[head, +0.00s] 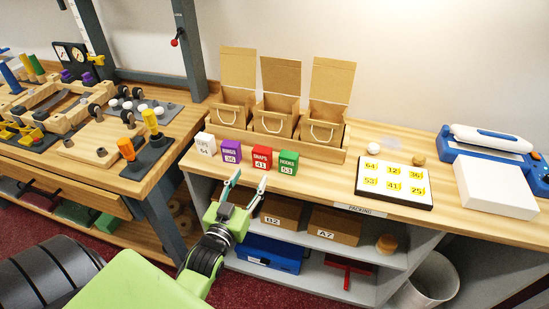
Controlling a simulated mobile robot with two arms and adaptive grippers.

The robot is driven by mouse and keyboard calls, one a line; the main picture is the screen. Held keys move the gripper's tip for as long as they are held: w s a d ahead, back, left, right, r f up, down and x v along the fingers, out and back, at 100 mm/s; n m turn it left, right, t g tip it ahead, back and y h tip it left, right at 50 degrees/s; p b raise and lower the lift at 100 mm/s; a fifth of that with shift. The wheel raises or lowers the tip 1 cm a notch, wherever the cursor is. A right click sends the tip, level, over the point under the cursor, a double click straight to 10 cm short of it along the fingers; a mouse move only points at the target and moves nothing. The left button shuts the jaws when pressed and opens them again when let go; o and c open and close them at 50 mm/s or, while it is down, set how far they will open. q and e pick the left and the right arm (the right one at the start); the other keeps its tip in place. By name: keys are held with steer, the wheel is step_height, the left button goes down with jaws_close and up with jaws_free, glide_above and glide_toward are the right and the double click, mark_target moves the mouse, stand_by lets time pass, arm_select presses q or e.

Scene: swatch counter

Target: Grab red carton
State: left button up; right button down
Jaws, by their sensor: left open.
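The red carton (262,158), marked "SNAPS 41", stands upright near the front edge of the wooden counter (370,190). It is in a row between the purple carton (230,151), marked "RINGS 36", and the green carton (288,163), marked "HOOKS 53". A white carton (204,145) is at the left end of the row. My left gripper (252,175) is open and empty. In the picture its two fingers point up just below the purple and red cartons, and it touches neither as far as I can tell. My right gripper is not in view.
Several open kraft boxes (275,114) stand in a wooden tray behind the cartons. A number board (396,184) lies to the right, beside a white block (495,186) and a blue device. Shelves with brown bins (335,224) sit below. A cluttered workbench is at left.

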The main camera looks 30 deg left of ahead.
mark_target(260, 160)
arm_select(q)
steer(key=x, duration=0.5)
steer(key=shift+w+a, duration=0.1)
steer(key=shift+w, duration=0.35)
steer(key=shift+w+p, duration=0.35)
steer(key=shift+w, duration=0.05)
steer(key=shift+f+p+x, duration=0.2)
steer(key=shift+p+x, duration=0.05)
steer(key=shift+x, duration=0.95)
steer(key=shift+f+p+x, duration=0.2)
steer(key=shift+x, duration=1)
steer(key=shift+s+a, duration=0.1)
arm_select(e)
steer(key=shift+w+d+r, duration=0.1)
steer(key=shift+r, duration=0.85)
arm_select(q)
steer(key=c, duration=0.9)
